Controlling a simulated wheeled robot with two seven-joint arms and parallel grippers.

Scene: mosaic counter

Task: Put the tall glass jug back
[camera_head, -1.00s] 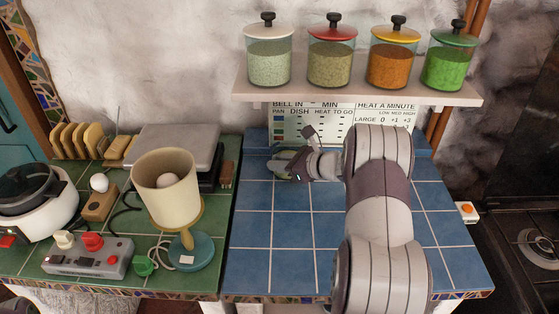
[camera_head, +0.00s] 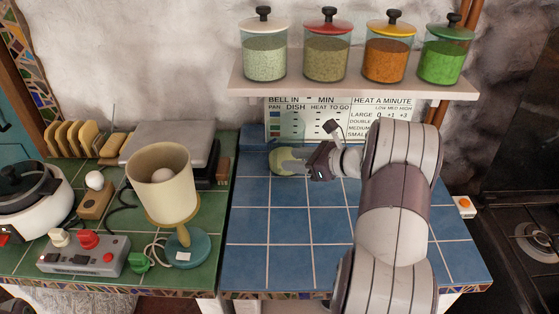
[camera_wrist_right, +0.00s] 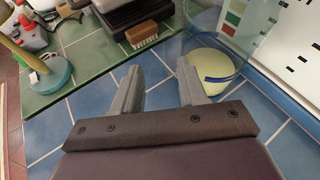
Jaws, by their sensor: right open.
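The glass jug (camera_head: 287,157) stands at the back of the blue tiled counter, near the wall chart. It is clear, with a pale yellow-green bottom part; its upper outline is hard to make out in the head view. In the right wrist view the jug (camera_wrist_right: 212,68) shows beyond the right-hand finger, its top cut off by the frame. My right gripper (camera_head: 297,172) is beside the jug, on its right and near side. In the wrist view my right gripper (camera_wrist_right: 160,78) is open, with nothing between its fingers. My left gripper is not in view.
A shelf (camera_head: 350,89) with several lidded jars hangs above the back of the counter. The wall chart (camera_head: 300,118) is behind the jug. A beige lamp (camera_head: 165,190) and a control box (camera_head: 85,253) are on the green tiles. The blue counter's front left is clear.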

